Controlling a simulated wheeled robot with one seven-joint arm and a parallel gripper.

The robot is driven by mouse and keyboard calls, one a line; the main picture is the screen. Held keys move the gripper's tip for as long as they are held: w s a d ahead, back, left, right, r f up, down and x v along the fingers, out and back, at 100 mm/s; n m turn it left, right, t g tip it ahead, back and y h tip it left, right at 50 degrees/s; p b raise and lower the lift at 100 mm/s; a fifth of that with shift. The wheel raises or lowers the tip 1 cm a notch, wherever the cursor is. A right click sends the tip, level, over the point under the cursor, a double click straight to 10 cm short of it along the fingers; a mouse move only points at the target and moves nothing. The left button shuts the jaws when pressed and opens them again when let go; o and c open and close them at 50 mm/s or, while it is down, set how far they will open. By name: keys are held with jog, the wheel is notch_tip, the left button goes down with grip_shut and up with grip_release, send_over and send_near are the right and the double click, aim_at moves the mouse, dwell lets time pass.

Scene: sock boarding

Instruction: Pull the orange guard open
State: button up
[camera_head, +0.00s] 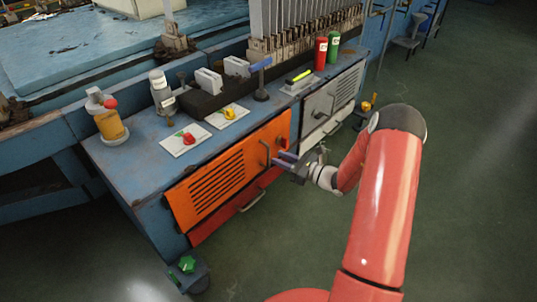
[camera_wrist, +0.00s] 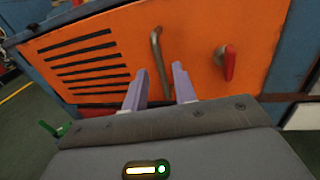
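The orange guard (camera_head: 222,175) is a slotted panel on the front of the blue bench, and it looks closed or nearly so. It fills most of the wrist view (camera_wrist: 200,50). Its bent metal handle (camera_wrist: 156,55) stands out upright near the panel's middle in the wrist view, and shows near the panel's right end in the head view (camera_head: 264,153). My gripper (camera_head: 279,160) is in front of the handle. In the wrist view, its two purple fingers (camera_wrist: 160,85) are apart, with the handle beyond and between them. I cannot tell whether they touch it.
A red lever (camera_wrist: 229,63) sits on the panel right of the handle. A red panel (camera_head: 235,207) with a handle is below the guard, and a grey slotted panel (camera_head: 330,100) is to the right. Bottles and small parts stand on the bench top (camera_head: 140,150). The green floor (camera_head: 450,190) in front is clear.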

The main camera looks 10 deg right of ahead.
aim_at(268, 168)
jog(key=shift+x, duration=2.75)
grip_shut()
